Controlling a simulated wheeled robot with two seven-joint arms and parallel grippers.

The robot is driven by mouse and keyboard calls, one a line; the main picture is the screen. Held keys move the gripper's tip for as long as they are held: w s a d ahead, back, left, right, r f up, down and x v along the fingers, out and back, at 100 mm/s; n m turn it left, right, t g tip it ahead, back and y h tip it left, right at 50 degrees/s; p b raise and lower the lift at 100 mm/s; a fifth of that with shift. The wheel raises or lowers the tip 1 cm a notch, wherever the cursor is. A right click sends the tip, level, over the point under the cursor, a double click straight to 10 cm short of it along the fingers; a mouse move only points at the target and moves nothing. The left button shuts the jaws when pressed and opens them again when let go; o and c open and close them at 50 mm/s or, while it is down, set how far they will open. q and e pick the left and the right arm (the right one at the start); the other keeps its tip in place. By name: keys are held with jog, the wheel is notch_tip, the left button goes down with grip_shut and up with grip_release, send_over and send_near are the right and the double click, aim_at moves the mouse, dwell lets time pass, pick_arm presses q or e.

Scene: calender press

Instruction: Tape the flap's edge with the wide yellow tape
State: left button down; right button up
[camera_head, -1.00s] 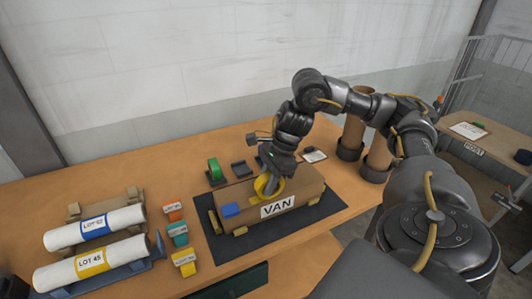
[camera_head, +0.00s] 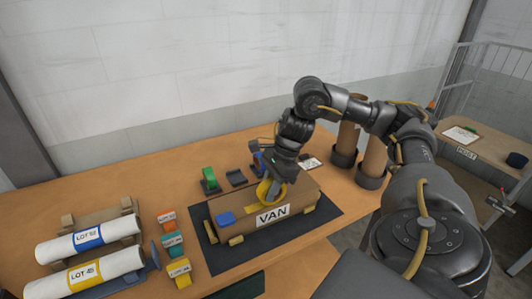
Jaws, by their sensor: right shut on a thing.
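A brown package (camera_head: 237,206) with a white VAN label (camera_head: 272,215) lies on a dark mat (camera_head: 222,258). Its flap edge is hard to make out at this size. My right gripper (camera_head: 272,186) is over the top of the package, shut on a roll of wide yellow tape (camera_head: 264,193). The roll is at the package's upper surface; I cannot tell whether it touches. A blue block or patch (camera_head: 225,217) is at the package's left end. My left gripper is not in view.
White rolls labelled LOT 52 (camera_head: 62,248) and LOT 45 (camera_head: 108,269) lie at the left. Orange (camera_head: 167,217), teal (camera_head: 172,239) and yellow (camera_head: 179,268) tagged blocks stand beside the mat. A green tape roll (camera_head: 209,176) stands behind it. Brown tubes (camera_head: 373,158) stand at right.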

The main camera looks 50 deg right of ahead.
jog(key=shift+s+d, duration=0.1)
jog(key=shift+d, duration=0.15)
jog(key=shift+s+d, duration=0.15)
jog(key=shift+d, duration=0.25)
jog(key=shift+d, duration=0.15)
dwell(0.4)
jog(key=shift+s+d+f, duration=0.1)
jog(key=shift+s+d, duration=0.15)
jog(key=shift+d, duration=0.15)
jog(key=shift+d, duration=0.1)
jog(key=shift+s+d, duration=0.2)
jog(key=shift+d, duration=0.3)
jog(key=shift+d, duration=0.1)
dwell(0.4)
jog(key=shift+s+d, duration=0.2)
jog(key=shift+d, duration=0.2)
jog(key=shift+d, duration=0.15)
